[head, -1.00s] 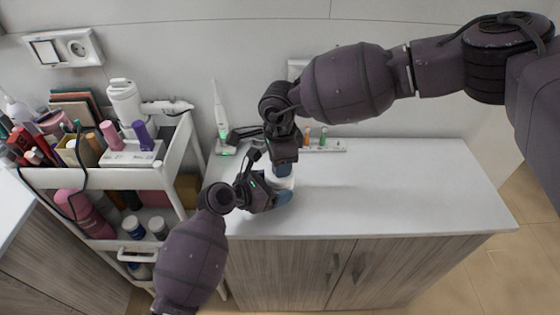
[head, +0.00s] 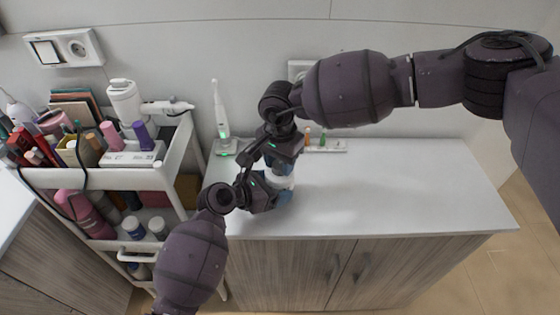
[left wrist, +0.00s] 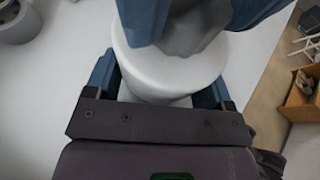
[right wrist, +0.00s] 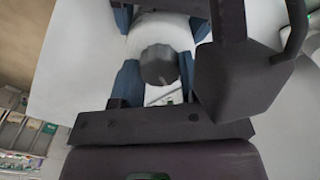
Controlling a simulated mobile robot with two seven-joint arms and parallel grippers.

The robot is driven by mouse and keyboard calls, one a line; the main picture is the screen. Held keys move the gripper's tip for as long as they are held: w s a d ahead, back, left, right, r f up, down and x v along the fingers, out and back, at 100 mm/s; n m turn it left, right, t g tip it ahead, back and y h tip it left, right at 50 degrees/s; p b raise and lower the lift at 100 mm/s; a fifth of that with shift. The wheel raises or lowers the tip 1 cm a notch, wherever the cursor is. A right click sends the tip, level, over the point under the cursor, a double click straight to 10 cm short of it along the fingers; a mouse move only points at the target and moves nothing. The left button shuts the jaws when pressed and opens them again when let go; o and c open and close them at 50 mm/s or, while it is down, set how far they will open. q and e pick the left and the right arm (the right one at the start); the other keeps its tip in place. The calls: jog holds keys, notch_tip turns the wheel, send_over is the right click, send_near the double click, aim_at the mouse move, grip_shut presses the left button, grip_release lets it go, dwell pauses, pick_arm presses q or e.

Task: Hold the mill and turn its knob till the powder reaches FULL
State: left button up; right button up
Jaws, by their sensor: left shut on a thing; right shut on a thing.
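The white mill (head: 288,183) stands at the left of the counter, largely covered by both grippers in the head view. My left gripper (head: 280,196) is shut around its white body, which shows between the blue fingers in the left wrist view (left wrist: 165,78). My right gripper (head: 284,167) comes from above and is shut on the mill's dark grey knob (right wrist: 160,66). The knob also shows between the right fingers in the left wrist view (left wrist: 192,36). The powder level and any FULL mark are hidden.
A white toothbrush on its stand (head: 221,130) stands behind, to the left. A white tray with small bottles (head: 328,146) lies by the wall. The white cart (head: 100,178), loaded with cosmetics, stands at the left. The counter's right half (head: 420,190) is clear.

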aim_at(280, 164)
dwell(0.5)
jog(key=o, duration=0.9)
jog(key=shift+o, duration=0.2)
notch_tip(280, 164, up, 12)
